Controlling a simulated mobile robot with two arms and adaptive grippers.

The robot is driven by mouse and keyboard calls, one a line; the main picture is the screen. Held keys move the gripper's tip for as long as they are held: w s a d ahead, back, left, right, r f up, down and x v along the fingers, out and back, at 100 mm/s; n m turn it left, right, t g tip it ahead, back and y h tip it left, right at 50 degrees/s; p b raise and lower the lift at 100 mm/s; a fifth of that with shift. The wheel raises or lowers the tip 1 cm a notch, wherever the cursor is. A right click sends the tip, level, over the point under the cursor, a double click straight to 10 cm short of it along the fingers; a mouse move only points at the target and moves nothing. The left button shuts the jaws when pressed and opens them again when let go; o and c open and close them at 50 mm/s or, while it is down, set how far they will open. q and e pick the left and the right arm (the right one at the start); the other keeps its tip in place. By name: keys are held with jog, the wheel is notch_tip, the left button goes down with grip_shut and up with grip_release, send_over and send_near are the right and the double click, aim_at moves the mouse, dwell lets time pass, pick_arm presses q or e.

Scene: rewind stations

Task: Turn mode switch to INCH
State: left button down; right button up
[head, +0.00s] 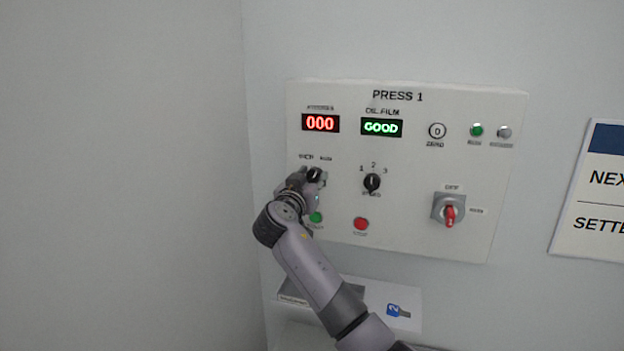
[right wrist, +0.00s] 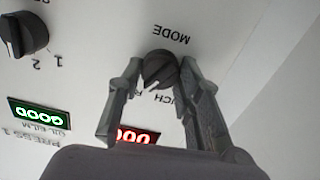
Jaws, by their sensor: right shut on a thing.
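The mode switch is a black round knob (head: 314,174) with a white pointer mark, at the left of the PRESS 1 panel (head: 270,200). In the right wrist view, which is upside down, the knob (right wrist: 160,70) sits between my fingertips. Its white mark points to the lower left there, toward the side away from the partly covered INCH label (right wrist: 188,97). My right gripper (head: 311,180) is at the panel and shut on the knob; it also shows in the right wrist view (right wrist: 161,74). My left gripper is not in view.
Beside it is a 1-2-3 selector (head: 372,182). Below are a green button (head: 316,217) and a red button (head: 361,224), close to my gripper. A red-handled switch (head: 449,211) is at right.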

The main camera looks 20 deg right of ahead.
jog(key=shift+c, duration=0.2)
jog(key=shift+f+n+b, duration=0.15)
jog(key=shift+n+b, duration=0.65)
jog(key=shift+n, duration=0.3)
jog(key=n+b, duration=0.1)
jog(key=n, duration=0.1)
jog(key=shift+n, duration=0.3)
jog(key=n, duration=0.3)
jog(key=shift+a, duration=0.1)
jog(key=shift+n+p, duration=0.3)
jog(key=shift+n, duration=1.8)
jog(key=o, duration=1.1)
jog(key=shift+o, duration=0.2)
